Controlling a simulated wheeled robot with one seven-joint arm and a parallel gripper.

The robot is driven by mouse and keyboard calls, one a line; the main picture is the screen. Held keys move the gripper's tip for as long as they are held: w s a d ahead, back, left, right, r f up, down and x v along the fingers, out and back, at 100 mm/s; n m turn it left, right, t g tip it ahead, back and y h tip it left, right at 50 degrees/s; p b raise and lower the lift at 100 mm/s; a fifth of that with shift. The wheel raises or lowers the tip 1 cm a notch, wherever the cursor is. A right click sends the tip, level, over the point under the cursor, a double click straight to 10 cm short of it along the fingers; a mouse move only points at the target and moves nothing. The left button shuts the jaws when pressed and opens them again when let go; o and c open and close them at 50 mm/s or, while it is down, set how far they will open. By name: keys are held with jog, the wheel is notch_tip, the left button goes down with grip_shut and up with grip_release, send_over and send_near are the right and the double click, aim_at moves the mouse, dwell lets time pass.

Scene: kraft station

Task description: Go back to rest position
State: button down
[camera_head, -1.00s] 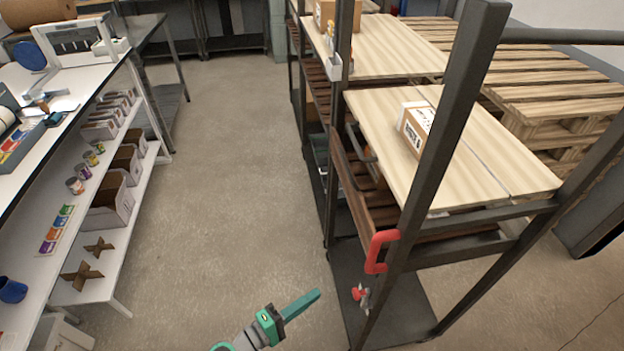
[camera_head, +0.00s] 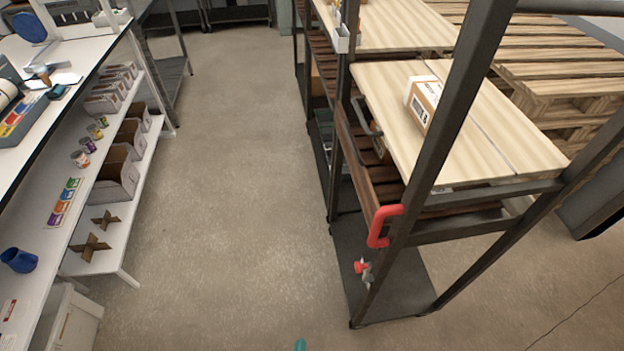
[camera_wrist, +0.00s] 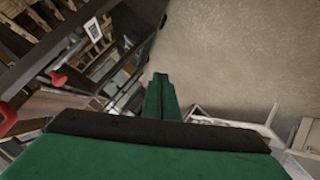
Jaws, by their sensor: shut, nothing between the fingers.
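My gripper (camera_wrist: 161,84) shows in the wrist view with its two green fingers together and nothing between them. In the head view only a small green tip of my gripper (camera_head: 300,345) shows at the bottom edge, over bare floor. The rest of the arm is out of that picture. The gripper touches nothing that I can see.
A dark metal rack (camera_head: 440,155) with a wooden shelf, a small cardboard box (camera_head: 423,103) and a red handle (camera_head: 384,226) stands on the right. A white shelved workbench (camera_head: 135,172) stands on the left. The floor aisle (camera_head: 235,200) between them is clear.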

jog(key=s+d+r+m+t, duration=0.1)
jog(key=s+r+m, duration=0.1)
jog(key=r, duration=0.4)
jog(key=s+d+r+m+t, duration=0.1)
jog(key=s+r+m, duration=0.1)
jog(key=r, duration=0.3)
jog(key=s+d+r+m+t+y, duration=0.1)
jog(key=s+r+m+t, duration=0.1)
jog(key=s+r, duration=0.2)
notch_tip(320, 180, up, 3)
jog(key=shift+s+d+f+m, duration=0.15)
jog(key=shift+s+m, duration=0.1)
jog(key=shift+m, duration=0.15)
